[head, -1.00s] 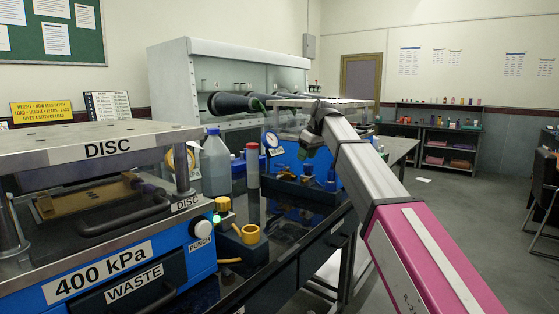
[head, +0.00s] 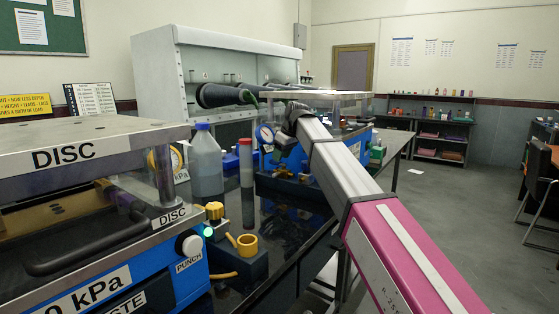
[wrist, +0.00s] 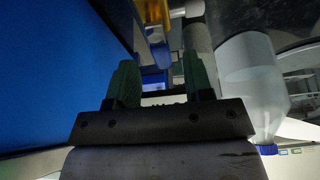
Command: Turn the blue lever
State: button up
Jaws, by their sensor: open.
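My gripper (head: 284,142) is beside the blue front of the far press, near its round gauge (head: 265,134). In the wrist view, its two green fingers (wrist: 158,64) are apart. Small blue parts show past and between the fingers, one of them a blue piece (wrist: 155,78); I cannot tell for certain which is the blue lever. A yellow part (wrist: 152,12) with a white end shows above the fingertips, seemingly apart from them. A broad blue panel (wrist: 60,75) fills the left of the wrist view. My wrist hides part of the far press in the head view.
A clear bottle with a blue cap (head: 206,165) and a red-capped grey tube (head: 246,165) stand on the dark bench.

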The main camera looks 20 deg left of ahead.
jog(key=shift+x, duration=1.15)
grip_shut()
jog(key=shift+m, duration=0.3)
jog(key=m, duration=0.2)
jog(key=m+t, duration=0.1)
jog(key=m, duration=0.1)
jog(key=shift+w+d+t+h, duration=0.2)
jog(key=shift+w+t+h, duration=0.1)
jog(key=shift+w+h, duration=0.1)
jog(key=shift+w+d+m+t+h, duration=0.15)
jog(key=shift+m+t+h, duration=0.15)
jog(key=shift+m, duration=0.7)
jog(key=shift+w+d+m+t+h, duration=0.15)
jog(key=shift+m+h, duration=0.25)
jog(key=shift+m, duration=0.6)
jog(key=shift+s+m, duration=0.1)
jog(key=shift+m, duration=0.2)
